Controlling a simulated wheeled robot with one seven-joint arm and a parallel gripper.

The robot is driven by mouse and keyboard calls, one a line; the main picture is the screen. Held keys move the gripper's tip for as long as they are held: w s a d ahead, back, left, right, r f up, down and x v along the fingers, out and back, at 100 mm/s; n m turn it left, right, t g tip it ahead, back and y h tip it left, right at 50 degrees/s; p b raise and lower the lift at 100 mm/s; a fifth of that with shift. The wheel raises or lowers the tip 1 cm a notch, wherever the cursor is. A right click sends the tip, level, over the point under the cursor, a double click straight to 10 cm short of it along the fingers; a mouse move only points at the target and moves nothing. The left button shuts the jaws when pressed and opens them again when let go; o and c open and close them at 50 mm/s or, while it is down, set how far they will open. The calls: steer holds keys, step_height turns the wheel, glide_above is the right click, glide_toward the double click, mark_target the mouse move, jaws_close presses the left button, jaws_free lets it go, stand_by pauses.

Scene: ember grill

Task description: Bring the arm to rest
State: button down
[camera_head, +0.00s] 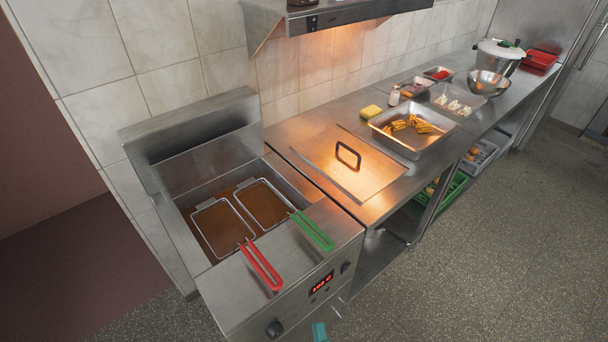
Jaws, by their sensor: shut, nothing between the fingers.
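My arm and my gripper do not show in the head view, so their pose cannot be seen.
A steel counter (376,199) runs right, with a black-handled lid (346,175) and a tray (393,145) of fries. Beyond are a yellow sponge (371,112), small trays, a bowl (488,83) and a pot (497,57). A hood overhangs it. The floor (500,220) in front is clear.

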steer(key=s+a+r+m+g+h, duration=0.1)
steer(key=s+a+m+g+h, duration=0.1)
steer(key=s+m, duration=0.4)
steer(key=s+a+r+m+g+h, duration=0.2)
steer(key=s+m+g, duration=0.2)
steer(key=s+m, duration=0.3)
steer(key=s, duration=0.3)
steer(key=shift+s+r+g, duration=0.2)
steer(key=shift+g, duration=0.1)
